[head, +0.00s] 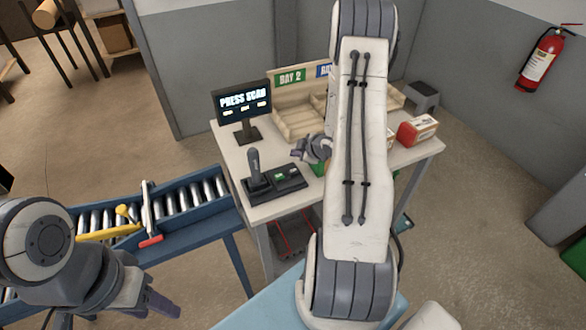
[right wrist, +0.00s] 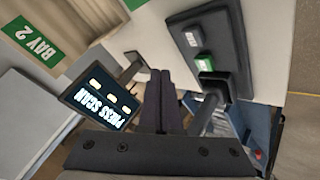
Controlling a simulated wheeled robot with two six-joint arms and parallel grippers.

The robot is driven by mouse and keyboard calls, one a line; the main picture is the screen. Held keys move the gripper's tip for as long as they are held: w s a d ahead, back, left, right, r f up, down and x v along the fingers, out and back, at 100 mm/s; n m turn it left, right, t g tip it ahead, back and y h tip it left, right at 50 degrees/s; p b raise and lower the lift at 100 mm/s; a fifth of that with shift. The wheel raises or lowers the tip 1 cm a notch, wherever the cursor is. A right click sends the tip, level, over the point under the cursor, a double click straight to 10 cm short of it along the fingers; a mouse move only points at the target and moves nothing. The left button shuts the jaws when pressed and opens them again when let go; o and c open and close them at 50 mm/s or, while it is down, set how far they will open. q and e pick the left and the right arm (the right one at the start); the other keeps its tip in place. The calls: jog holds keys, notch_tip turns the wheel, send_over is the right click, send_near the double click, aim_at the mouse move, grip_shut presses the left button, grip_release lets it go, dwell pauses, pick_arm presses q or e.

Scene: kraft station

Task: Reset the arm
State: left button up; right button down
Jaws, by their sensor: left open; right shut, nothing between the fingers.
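My right arm (head: 358,150) rises large through the middle of the head view and hides part of the table. Its gripper (head: 299,153) is above the table, to the right of the control panel. In the right wrist view the right gripper's dark fingers (right wrist: 160,75) are together with nothing between them. The panel's black lever shows beside them there (right wrist: 208,105). My left gripper (head: 162,302) is at the lower left of the head view, open and empty, in front of the roller conveyor.
A monitor (head: 242,104) reading "PRESS SCAN" and a control panel (head: 275,182) with a lever stand on the white table (head: 236,158). Wooden trays (head: 300,122) and a red box (head: 417,130) sit behind. A blue roller conveyor (head: 232,213) is left, with yellow and red-handled tools.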

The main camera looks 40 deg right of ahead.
dwell(0.7)
jog(key=s+a+r+m+g, duration=0.25)
jog(key=a+r, duration=0.25)
jog(key=a, duration=0.4)
jog(key=s+a+r+m+g, duration=0.2)
jog(key=s+a+r+m, duration=0.15)
jog(key=a+r, duration=0.35)
jog(key=s+a+r+n+g+b, duration=0.1)
jog(key=s+a+n+g, duration=0.1)
jog(key=s+a, duration=0.8)
jog(key=s+a+r+n+g+y+b, duration=0.1)
jog(key=s+a+r+n+g+b, duration=0.1)
jog(key=s+a, duration=0.8)
jog(key=shift+s+a+r+n+g, duration=0.15)
jog(key=shift+s+a+n+g, duration=0.2)
jog(key=shift+a, duration=0.8)
